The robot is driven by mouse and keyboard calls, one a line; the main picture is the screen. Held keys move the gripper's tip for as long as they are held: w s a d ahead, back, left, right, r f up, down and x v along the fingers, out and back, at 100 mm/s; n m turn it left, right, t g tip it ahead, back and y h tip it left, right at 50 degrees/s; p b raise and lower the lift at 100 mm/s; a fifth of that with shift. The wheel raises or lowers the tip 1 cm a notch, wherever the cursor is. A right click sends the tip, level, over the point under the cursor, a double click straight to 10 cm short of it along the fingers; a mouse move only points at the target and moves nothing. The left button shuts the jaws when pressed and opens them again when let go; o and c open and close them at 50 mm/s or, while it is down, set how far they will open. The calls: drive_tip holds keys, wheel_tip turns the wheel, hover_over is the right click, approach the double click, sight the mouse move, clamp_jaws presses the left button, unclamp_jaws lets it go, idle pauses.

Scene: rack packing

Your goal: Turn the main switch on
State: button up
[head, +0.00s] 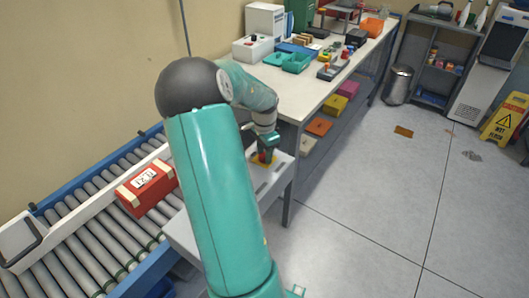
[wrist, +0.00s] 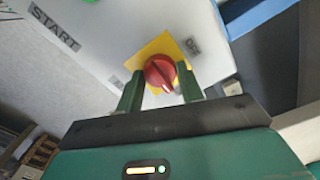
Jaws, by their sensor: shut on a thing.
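The main switch is a red rotary knob (wrist: 158,72) on a yellow plate (wrist: 145,52), set in a pale panel (wrist: 115,30). A small label (wrist: 193,46) sits beside the plate; its text is hard to read. A pale mark on the knob points toward the bottom of the wrist view. My gripper (wrist: 160,76) has its two green fingers on either side of the knob, shut on it. In the head view my gripper (head: 267,145) reaches down to the grey control box (head: 273,188), and my arm covers part of that box.
A START label (wrist: 53,27) and part of a green button (wrist: 88,1) are on the same panel. A roller conveyor (head: 110,240) with a red box (head: 145,188) lies left. A white table (head: 305,90) with several items stands behind.

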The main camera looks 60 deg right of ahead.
drive_tip(key=o, duration=1)
drive_tip(key=shift+r, duration=0.1)
wheel_tip(320, 180, up, 14)
drive_tip(key=shift+f, duration=0.15)
